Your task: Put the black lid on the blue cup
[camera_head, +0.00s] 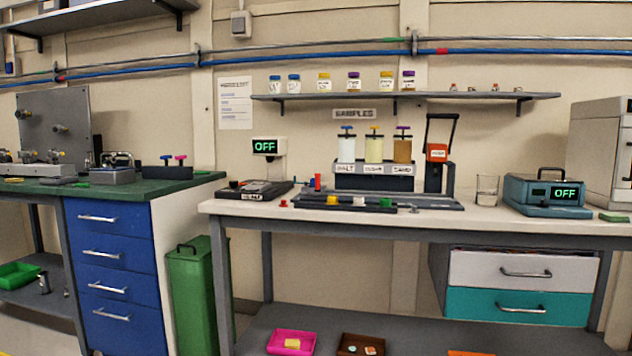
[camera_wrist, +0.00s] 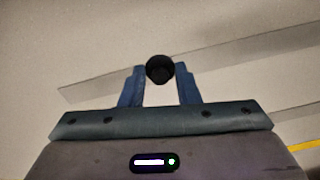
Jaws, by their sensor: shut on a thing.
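My gripper (camera_wrist: 160,75) shows in the wrist view, its two blue fingers shut on a small round black thing, which looks like the black lid (camera_wrist: 160,68). The lid sits between the fingertips, seen nearly face on. Behind it is a plain beige surface with a grey strip, and nothing touches the lid except the fingers. My gripper is not in the head view. I cannot make out a blue cup in either view.
In the head view, a white-topped bench (camera_head: 470,221) carries a rack of pumps (camera_head: 375,178), a clear glass (camera_head: 487,190) and a teal device (camera_head: 545,195) reading OFF. A green-topped bench (camera_head: 130,186) stands left, with a green bin (camera_head: 197,295) between. A wall shelf (camera_head: 410,97) holds jars.

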